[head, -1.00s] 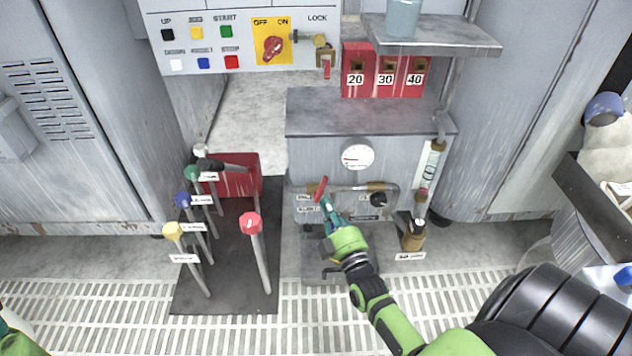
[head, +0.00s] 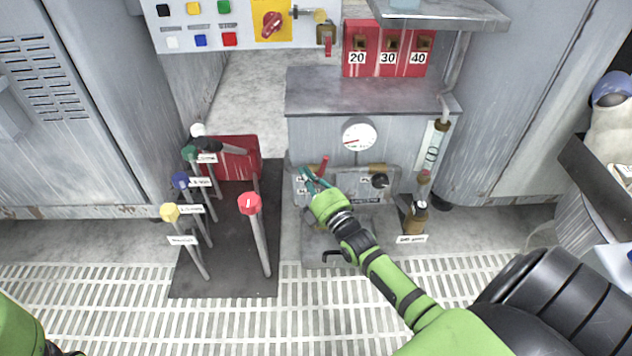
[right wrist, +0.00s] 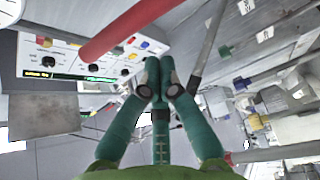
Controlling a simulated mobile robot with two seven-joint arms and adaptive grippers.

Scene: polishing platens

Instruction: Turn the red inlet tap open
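The red inlet tap handle (head: 322,167) stands tilted up and slightly right on the pipe at the front of the grey cabinet. My right gripper (head: 308,178) is at the handle's left side, low on it. Its teal fingers partly hide the pipe and a label behind. In the right wrist view the fingertips (right wrist: 160,75) are drawn together with nothing visible between them. A red bar, seemingly the tap handle (right wrist: 130,30), crosses left of and above the fingertips. I cannot tell whether they touch. My left gripper is out of view; only a green arm part shows at bottom left.
A black knob (head: 379,181) sits right of the tap, below a round gauge (head: 359,136). A brown-and-black fitting (head: 415,215) stands further right. Several coloured-knob levers, including a red one (head: 250,204), rise on the left. The grated floor (head: 130,320) in front is open.

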